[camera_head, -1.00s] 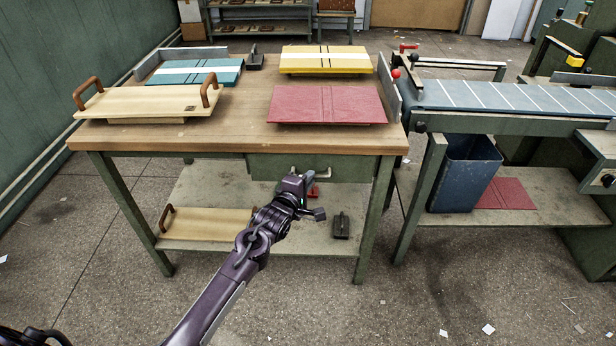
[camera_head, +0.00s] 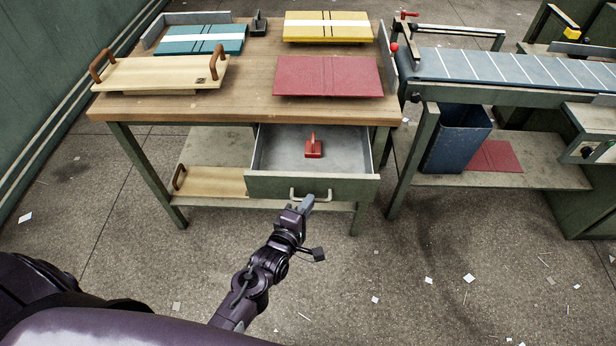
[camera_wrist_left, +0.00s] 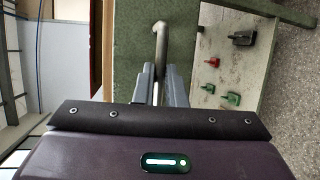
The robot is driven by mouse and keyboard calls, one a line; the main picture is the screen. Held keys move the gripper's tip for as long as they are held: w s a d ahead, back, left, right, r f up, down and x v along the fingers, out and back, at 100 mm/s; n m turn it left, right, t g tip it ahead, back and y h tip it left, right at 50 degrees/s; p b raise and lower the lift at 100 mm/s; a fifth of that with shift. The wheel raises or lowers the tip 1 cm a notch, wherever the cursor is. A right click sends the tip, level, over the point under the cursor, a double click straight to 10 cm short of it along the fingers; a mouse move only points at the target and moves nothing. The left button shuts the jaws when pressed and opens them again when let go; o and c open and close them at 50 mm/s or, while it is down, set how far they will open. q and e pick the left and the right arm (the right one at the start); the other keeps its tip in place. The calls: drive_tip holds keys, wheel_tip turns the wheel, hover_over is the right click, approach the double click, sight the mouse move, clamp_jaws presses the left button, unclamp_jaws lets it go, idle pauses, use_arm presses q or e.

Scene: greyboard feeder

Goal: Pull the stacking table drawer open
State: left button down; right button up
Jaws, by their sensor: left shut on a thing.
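The stacking table (camera_head: 250,108) has a wooden top on green legs. Its green drawer (camera_head: 345,188) stands pulled out toward me under the top, showing a grey inside with a red handled tool (camera_head: 313,150) in it. The drawer's pale bar handle (camera_head: 298,192) is on the front face. My left gripper (camera_head: 305,204) is shut on this handle. In the left wrist view the handle (camera_wrist_left: 160,38) runs down between the two fingers (camera_wrist_left: 163,84), in front of the green drawer front (camera_wrist_left: 128,48). My right gripper is not in view.
On the tabletop lie a wooden board with two handles (camera_head: 160,73), a red panel (camera_head: 328,76), a yellow panel (camera_head: 328,27) and a teal panel (camera_head: 200,40). A conveyor (camera_head: 510,68) and a blue bin (camera_head: 456,140) stand right. The floor before the drawer is clear except for scraps.

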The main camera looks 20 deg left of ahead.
use_arm(q)
drive_tip(key=s+d+p, duration=0.3)
drive_tip(key=s, duration=0.8)
drive_tip(key=shift+p, duration=0.4)
drive_tip(key=shift+d, duration=0.1)
drive_tip(key=c, duration=1.5)
unclamp_jaws()
drive_tip(key=d+v, duration=0.1)
drive_tip(key=v, duration=0.6)
drive_tip(key=shift+s+a, duration=0.4)
drive_tip(key=shift+a, duration=0.1)
